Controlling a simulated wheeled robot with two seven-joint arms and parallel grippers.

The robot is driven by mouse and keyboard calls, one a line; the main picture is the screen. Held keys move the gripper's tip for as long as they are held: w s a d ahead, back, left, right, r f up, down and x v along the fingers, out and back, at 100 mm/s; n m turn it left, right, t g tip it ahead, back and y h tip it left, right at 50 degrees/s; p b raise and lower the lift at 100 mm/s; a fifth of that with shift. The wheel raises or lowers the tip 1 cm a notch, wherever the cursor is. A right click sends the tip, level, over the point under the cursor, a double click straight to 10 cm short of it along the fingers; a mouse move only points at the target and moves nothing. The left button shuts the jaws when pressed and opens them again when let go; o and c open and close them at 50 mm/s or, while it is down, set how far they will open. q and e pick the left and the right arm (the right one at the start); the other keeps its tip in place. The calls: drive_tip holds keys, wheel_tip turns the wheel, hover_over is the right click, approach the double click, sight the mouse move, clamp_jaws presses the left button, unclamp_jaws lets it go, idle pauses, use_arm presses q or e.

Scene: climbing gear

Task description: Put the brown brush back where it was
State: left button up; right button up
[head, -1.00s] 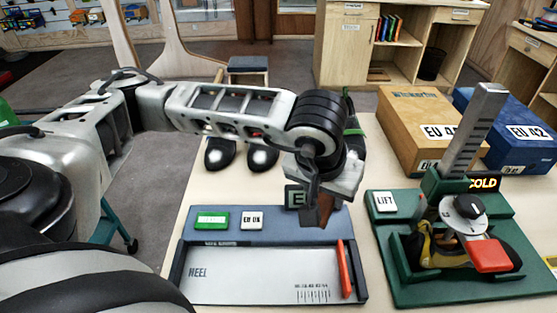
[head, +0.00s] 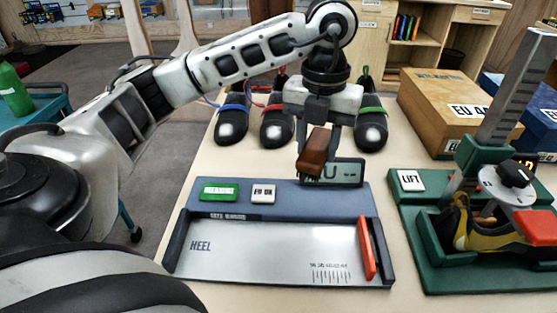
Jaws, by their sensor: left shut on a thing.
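The brown brush (head: 313,152) is held in my left gripper (head: 318,124), which points down with its fingers shut on it. The brush hangs tilted, its dark bristles toward the bottom. In the picture it lies just behind the blue foot-measuring board (head: 300,210) and covers the left part of the board's small display (head: 348,172). It looks lifted clear of the table, though its exact height is hard to tell. My right gripper is not in view.
Several dark climbing shoes (head: 232,122) stand behind the brush. Bare table (head: 215,168) shows left of the brush.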

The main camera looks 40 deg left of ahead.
use_arm(q)
drive_tip(key=n, duration=0.2)
drive_tip(key=shift+a+n, duration=0.2)
drive_tip(key=shift+n, duration=0.2)
drive_tip(key=shift+a+n, duration=0.2)
drive_tip(key=shift+n, duration=0.2)
drive_tip(key=w+a+f, duration=0.1)
drive_tip(key=a+f, duration=0.1)
drive_tip(key=a, duration=0.1)
drive_tip(key=w+a+f, duration=0.2)
drive_tip(key=a+f, duration=0.1)
drive_tip(key=a, duration=0.1)
drive_tip(key=w+a+f, duration=0.1)
drive_tip(key=a+f, duration=0.2)
drive_tip(key=a, duration=0.1)
drive_tip(key=shift+w+a+f, duration=0.1)
drive_tip(key=shift+w+a, duration=0.1)
drive_tip(key=shift+w, duration=0.05)
drive_tip(key=shift+w+a+f, duration=0.15)
drive_tip(key=shift+a+f, duration=0.2)
drive_tip(key=shift+f, duration=0.15)
drive_tip(key=f, duration=0.3)
drive_tip(key=shift+w+a+f, duration=0.1)
drive_tip(key=shift+a, duration=0.25)
drive_tip(key=shift+f, duration=0.3)
